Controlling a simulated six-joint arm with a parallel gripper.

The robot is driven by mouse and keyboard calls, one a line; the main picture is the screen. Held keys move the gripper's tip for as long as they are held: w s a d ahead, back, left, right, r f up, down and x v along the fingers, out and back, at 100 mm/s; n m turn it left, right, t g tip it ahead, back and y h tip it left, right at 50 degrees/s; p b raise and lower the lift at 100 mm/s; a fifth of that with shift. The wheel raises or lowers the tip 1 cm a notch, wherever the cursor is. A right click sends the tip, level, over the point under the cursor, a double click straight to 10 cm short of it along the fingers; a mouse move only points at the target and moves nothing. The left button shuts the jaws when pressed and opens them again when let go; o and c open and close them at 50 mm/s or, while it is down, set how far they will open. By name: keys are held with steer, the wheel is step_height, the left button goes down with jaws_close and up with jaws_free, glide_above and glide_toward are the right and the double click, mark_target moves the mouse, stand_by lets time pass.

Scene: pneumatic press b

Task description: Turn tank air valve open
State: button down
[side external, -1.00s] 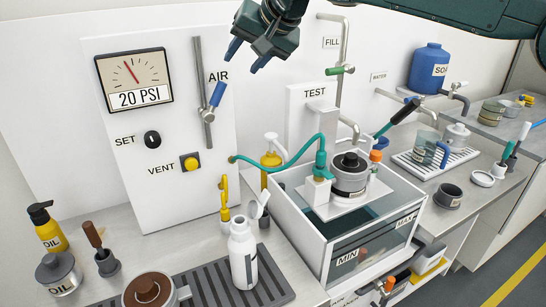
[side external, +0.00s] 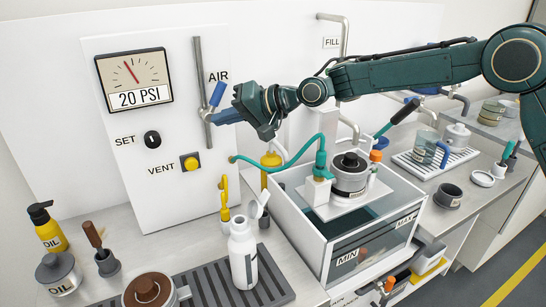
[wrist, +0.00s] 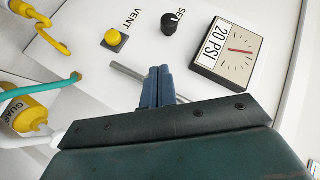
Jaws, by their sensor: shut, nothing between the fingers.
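The AIR valve's blue handle (side external: 217,94) tilts up and to the right from its pivot on a vertical grey pipe (side external: 197,62) on the white panel. My gripper (side external: 214,118) is just below the handle, its blue fingers pointing left toward the pipe. In the wrist view the fingers (wrist: 158,72) are pressed together with nothing between them. A grey pipe (wrist: 128,72) shows beside their tips there. The blue handle cannot be made out in the wrist view. Whether the fingers touch the handle or pipe I cannot tell.
The panel carries a gauge reading 20 PSI (side external: 134,80), a black SET knob (side external: 152,139) and a yellow VENT button (side external: 190,162). A teal hose (side external: 280,164) and a yellow bottle (side external: 271,168) lie below my gripper. A glass-fronted tank (side external: 370,245) stands lower right.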

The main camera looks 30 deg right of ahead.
mark_target(215, 100)
steer(key=s+d+f+m+t, duration=0.1)
steer(key=s+d+m+t, duration=0.1)
steer(key=d+m+t, duration=0.2)
steer(key=s+d+f+m+t, duration=0.2)
steer(key=d+m+t, duration=0.3)
steer(key=d+m, duration=0.4)
steer(key=shift+f+m+y, duration=0.25)
steer(key=shift+m+y, duration=0.05)
steer(key=shift+m, duration=0.6)
steer(key=shift+w+a, duration=0.1)
steer(key=shift+w, duration=0.1)
steer(key=s+a+r+x, duration=0.1)
steer(key=a+x, duration=0.1)
steer(key=x, duration=1)
steer(key=shift+r, duration=0.25)
steer(key=shift+s+a, duration=0.1)
steer(key=shift+a, duration=0.05)
